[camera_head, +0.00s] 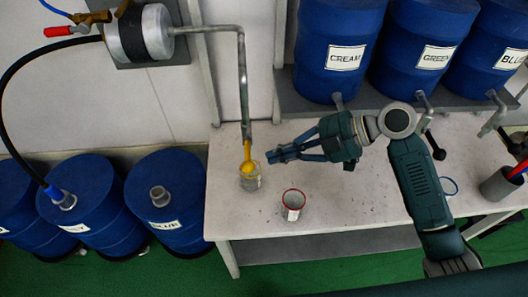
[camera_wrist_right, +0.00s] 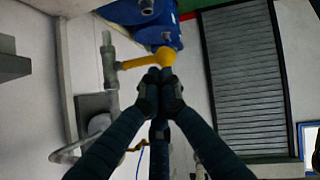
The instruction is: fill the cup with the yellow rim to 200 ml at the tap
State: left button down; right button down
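A clear cup (camera_head: 250,182) stands on the table under the tap (camera_head: 246,134). The tap's yellow lever with a ball end (camera_head: 249,168) hangs over the cup and hides part of its rim, so I cannot make out the rim's colour or the fill level. My right gripper (camera_head: 271,156) points at the lever from the right. In the right wrist view the fingertips (camera_wrist_right: 160,86) are together with nothing seen between them, just short of the yellow ball (camera_wrist_right: 165,56). Whether they touch it I cannot tell. My left gripper is out of view.
A red-rimmed cup (camera_head: 293,208) stands near the table's front edge. A blue-rimmed cup (camera_head: 449,187) is partly behind my right arm. Blue drums labelled CREAM (camera_head: 340,50), GREEN (camera_head: 417,45) and BLUE (camera_head: 492,52) stand on the shelf behind.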

aim_at(248, 156)
jog(key=p+x, duration=0.1)
jog(key=x, duration=0.3)
jog(key=shift+p, duration=0.3)
jog(key=shift+f, duration=0.1)
jog(key=f+n+t+b, duration=0.1)
jog(key=f+b, duration=0.1)
jog(key=b, duration=0.5)
jog(key=f+n+t+b, duration=0.2)
jog(key=b, duration=0.5)
jog(key=shift+s, duration=0.2)
jog(key=shift+t+y, duration=0.3)
dwell(5.3)
